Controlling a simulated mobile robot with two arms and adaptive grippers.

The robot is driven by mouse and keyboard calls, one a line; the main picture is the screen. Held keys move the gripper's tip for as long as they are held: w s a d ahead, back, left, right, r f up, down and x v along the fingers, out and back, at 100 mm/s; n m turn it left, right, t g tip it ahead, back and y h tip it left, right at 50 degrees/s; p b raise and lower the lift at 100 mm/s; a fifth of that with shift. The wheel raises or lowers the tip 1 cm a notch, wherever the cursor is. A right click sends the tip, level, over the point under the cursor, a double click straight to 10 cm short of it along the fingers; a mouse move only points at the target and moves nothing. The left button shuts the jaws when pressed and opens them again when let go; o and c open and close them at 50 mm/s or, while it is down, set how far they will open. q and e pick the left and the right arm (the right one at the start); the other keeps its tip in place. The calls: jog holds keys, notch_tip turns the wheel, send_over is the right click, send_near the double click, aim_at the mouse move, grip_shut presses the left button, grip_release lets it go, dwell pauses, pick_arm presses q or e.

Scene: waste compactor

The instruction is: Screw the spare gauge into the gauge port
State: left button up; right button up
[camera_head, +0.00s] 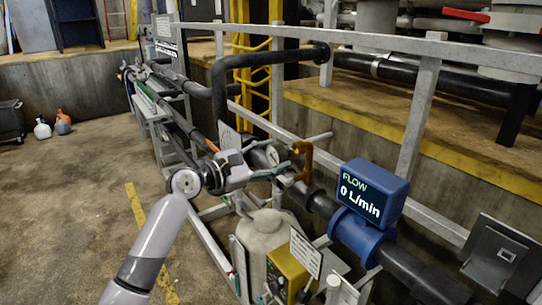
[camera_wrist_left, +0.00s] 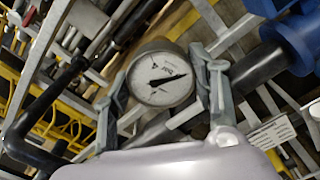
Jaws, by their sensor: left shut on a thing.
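My left gripper (camera_head: 292,152) reaches in from the left and is shut on the round, white-faced spare gauge (camera_head: 272,155). In the left wrist view the gauge (camera_wrist_left: 160,76) sits between the two grey fingers (camera_wrist_left: 160,85), its dial and dark needle facing the camera. In the head view the gauge is beside a dark pipe (camera_head: 322,203) and left of a brown fitting (camera_head: 305,162). I cannot clearly make out the gauge port or tell whether the gauge touches it. My right gripper is not in view.
A blue flow meter (camera_head: 372,196) reading 0 L/min sits on the pipe to the right. A grey railing (camera_head: 428,90) runs behind. A pale tank (camera_head: 262,236) and a yellow box (camera_head: 286,272) stand below. Open floor (camera_head: 70,200) lies to the left.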

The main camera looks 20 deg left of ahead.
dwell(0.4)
pick_arm(q)
jog(key=shift+p+x, duration=0.45)
jog(key=shift+x, duration=0.55)
jog(key=shift+r, duration=0.1)
dwell(0.7)
jog(key=shift+p, duration=0.35)
dwell(0.4)
jog(key=shift+p, duration=0.4)
jog(key=shift+w+d, duration=0.1)
jog(key=shift+w, duration=0.05)
dwell(0.3)
